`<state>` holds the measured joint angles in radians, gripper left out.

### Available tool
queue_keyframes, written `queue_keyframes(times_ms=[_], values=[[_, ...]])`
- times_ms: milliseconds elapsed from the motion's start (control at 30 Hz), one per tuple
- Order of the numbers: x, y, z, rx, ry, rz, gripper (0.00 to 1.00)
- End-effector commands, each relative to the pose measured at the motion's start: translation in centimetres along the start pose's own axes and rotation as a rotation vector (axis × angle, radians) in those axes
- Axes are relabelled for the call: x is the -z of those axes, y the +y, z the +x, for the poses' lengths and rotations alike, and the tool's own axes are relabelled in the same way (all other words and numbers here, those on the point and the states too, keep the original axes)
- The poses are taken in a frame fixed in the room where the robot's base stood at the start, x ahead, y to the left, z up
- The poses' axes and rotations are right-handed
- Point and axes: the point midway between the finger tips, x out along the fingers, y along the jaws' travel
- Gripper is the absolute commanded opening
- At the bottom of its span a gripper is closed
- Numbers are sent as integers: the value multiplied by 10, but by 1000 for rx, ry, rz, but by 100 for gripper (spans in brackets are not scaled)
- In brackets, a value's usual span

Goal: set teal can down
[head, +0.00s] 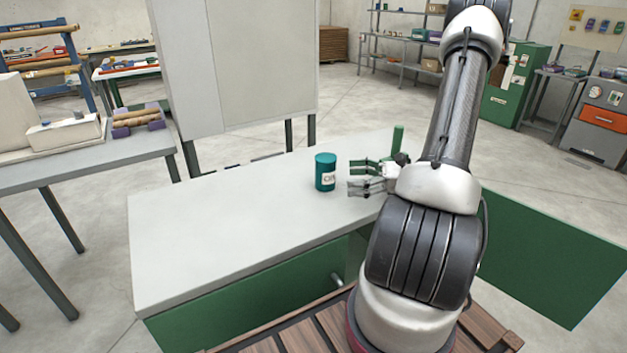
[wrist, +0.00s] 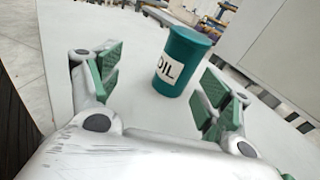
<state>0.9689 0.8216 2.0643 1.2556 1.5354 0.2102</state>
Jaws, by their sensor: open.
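The teal can (head: 325,172) with a white label stands upright on the light grey top of the green workbench (head: 220,225). My gripper (head: 352,177) is just right of the can in the head view, level with it, with its fingers pointing at it. In the wrist view the can (wrist: 182,62) stands beyond my gripper (wrist: 158,90), between the lines of the two open fingers. The fingers are apart and do not appear to touch the can. The label reads OIL in the wrist view.
A green cylinder (head: 398,139) stands at the bench's back right, near my gripper. A grey cabinet panel (head: 235,65) rises behind the bench. The bench top left of the can is clear. Another table (head: 85,165) with boxes stands at the left.

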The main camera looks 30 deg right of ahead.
Motion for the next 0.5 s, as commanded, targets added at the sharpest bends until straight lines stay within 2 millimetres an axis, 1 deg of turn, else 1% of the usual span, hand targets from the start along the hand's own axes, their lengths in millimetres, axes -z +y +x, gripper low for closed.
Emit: queue_keyframes(times_ms=[33, 100, 200, 267, 500], values=[[-10, -14, 1, 38, -33, -1, 78], [-21, -26, 3, 78, -77, 11, 78], [-30, -28, 8, 85, -115, 33, 78], [-32, -28, 14, 82, -115, 40, 78], [-36, -32, 45, 80, -113, 39, 78]])
